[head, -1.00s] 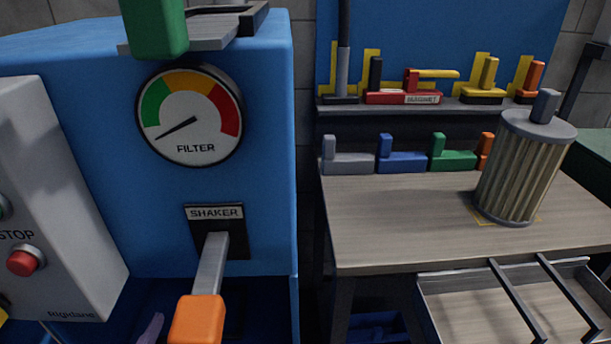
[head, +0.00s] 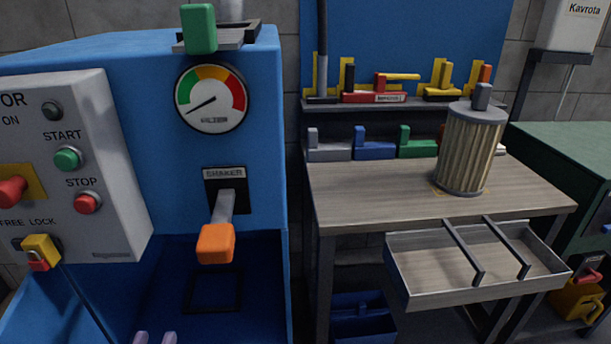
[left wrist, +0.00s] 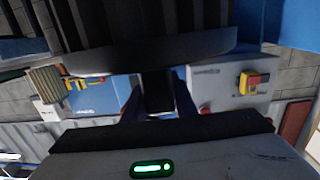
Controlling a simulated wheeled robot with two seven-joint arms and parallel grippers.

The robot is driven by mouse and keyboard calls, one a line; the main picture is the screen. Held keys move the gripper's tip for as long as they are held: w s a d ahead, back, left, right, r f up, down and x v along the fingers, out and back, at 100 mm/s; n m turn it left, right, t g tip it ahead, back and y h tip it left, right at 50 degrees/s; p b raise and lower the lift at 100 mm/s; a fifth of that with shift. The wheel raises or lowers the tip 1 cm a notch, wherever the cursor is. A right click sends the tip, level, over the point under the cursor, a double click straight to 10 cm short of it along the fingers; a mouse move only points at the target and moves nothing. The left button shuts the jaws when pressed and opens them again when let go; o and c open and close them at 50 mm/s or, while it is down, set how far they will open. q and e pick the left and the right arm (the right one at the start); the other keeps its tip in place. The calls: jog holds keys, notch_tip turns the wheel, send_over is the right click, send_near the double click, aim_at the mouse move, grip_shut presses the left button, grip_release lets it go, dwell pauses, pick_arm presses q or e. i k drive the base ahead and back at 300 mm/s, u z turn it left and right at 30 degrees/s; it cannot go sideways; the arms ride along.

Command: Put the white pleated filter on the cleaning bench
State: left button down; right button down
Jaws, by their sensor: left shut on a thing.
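My left gripper (left wrist: 158,105) is shut on the dark knob of a filter (left wrist: 150,55) in the left wrist view. Its dark round cap and shaded pleats fill the top of that view; I cannot tell its colour. In the head view only pale tips of my left gripper (head: 155,338) show at the bottom edge, and the held filter is out of frame. A beige pleated filter (head: 468,150) with a grey cap and knob stands upright on a wood-topped bench (head: 370,195). Which bench is the cleaning bench is not labelled. My right gripper is not in view.
A blue machine (head: 130,120) with a gauge and an orange-ended shaker lever (head: 216,240) stands at left. A grey control box (head: 95,210) is beside it. A tray (head: 400,278) juts from the bench front. Clear benchtop lies left of the standing filter.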

aim_at(369, 188)
jog(key=k, duration=0.5)
jog(key=z, duration=2.9)
jog(key=i, duration=2.3)
jog(key=u, duration=3.15)
